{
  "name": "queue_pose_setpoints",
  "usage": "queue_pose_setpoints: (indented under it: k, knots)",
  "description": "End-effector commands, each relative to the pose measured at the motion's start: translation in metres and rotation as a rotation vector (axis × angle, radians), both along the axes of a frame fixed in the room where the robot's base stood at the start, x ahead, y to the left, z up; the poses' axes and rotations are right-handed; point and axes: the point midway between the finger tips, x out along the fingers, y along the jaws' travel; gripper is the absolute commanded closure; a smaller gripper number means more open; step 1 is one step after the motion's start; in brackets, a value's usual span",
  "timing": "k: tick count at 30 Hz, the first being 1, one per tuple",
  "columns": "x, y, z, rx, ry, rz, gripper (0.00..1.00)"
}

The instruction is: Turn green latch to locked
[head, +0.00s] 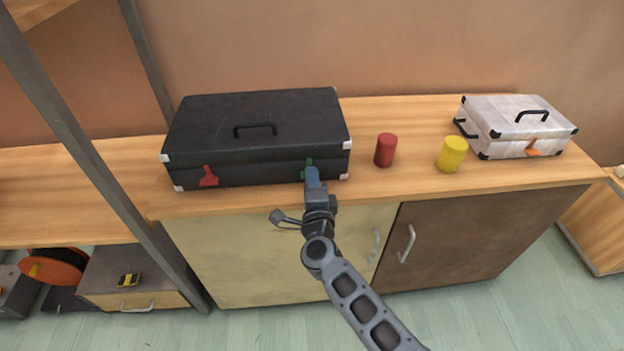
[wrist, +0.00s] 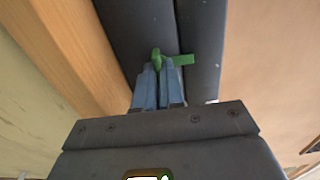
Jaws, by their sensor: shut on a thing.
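The green latch (head: 309,163) is on the front of the black case (head: 215,125), toward its right end. In the wrist view the green latch (wrist: 183,60) shows a part sticking out to the right across the lid seam and a rounded part at the fingertips. My gripper (head: 312,172) is at the latch. In the wrist view my gripper's blue fingers (wrist: 159,68) are close together, shut on the latch. The fingers hide part of it. A red latch (head: 208,177) is on the left of the same case front.
A red cylinder (head: 385,150) and a yellow cylinder (head: 452,154) stand right of the black case on the wooden counter (head: 400,185). A white case (head: 515,125) with an orange latch is at the far right. A grey post (head: 95,170) rises at the left.

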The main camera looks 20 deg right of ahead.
Motion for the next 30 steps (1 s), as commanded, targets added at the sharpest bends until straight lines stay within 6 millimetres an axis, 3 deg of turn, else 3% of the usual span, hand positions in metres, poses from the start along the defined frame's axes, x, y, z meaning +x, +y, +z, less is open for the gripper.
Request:
queue_pose_setpoints:
  k: [9, 10, 18, 26, 30]
  knots:
    - [-0.001, 0.000, -0.002, 0.004, 0.002, -0.001, 1.00]
    - [-0.001, 0.000, -0.002, 0.004, 0.002, -0.001, 0.90]
    - [0.000, 0.000, -0.001, 0.003, 0.001, 0.000, 0.66]
    - [-0.003, 0.001, -0.001, 0.001, 0.001, 0.000, 0.66]
    - [-0.017, 0.005, -0.001, 0.002, 0.003, 0.001, 0.66]
